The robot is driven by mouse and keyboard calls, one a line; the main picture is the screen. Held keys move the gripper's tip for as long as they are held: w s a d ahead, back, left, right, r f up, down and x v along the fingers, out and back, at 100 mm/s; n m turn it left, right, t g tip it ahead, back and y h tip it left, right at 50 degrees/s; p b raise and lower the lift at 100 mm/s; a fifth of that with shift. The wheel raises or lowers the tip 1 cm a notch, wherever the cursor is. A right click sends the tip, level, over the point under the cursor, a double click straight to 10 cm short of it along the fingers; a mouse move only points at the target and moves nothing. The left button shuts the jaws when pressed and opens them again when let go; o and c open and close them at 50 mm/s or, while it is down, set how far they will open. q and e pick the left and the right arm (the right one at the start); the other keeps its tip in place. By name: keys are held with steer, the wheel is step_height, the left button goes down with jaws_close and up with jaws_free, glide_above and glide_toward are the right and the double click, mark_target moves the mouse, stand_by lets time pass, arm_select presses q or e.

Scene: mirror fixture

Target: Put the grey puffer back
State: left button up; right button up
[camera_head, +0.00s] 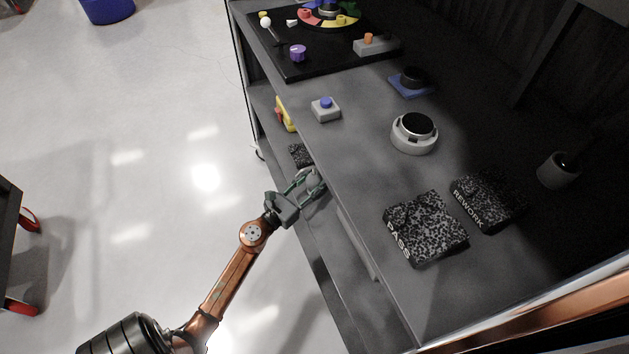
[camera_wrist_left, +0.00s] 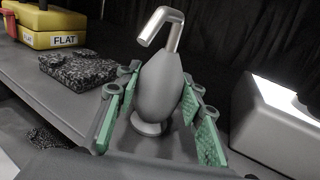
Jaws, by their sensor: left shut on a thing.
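The grey puffer (camera_wrist_left: 160,85) is a rounded bulb with a bent pale nozzle at its top and a round foot below. It stands roughly upright between the green pads of my left gripper (camera_wrist_left: 160,112), which is shut on it. I cannot tell whether its foot touches the shelf. In the head view my left gripper (camera_head: 308,183) is at the lower shelf, beside the front edge of the worktop; the puffer is hard to make out there. My right gripper is not in view.
The lower shelf holds a dark speckled pad (camera_wrist_left: 78,68), a yellow box labelled FLAT (camera_wrist_left: 45,28) and a pale block (camera_wrist_left: 275,125). Above, the worktop (camera_head: 345,160) carries a PASS pad (camera_head: 427,228), a REWORK pad (camera_head: 488,198), a round grey fixture (camera_head: 402,142) and a button box (camera_head: 326,113).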

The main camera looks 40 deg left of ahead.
arm_select(q)
steer(key=o, duration=0.7)
steer(key=shift+f, duration=0.1)
steer(key=s, duration=0.8)
steer(key=s+p, duration=0.1)
steer(key=s, duration=0.3)
steer(key=shift+d, duration=0.35)
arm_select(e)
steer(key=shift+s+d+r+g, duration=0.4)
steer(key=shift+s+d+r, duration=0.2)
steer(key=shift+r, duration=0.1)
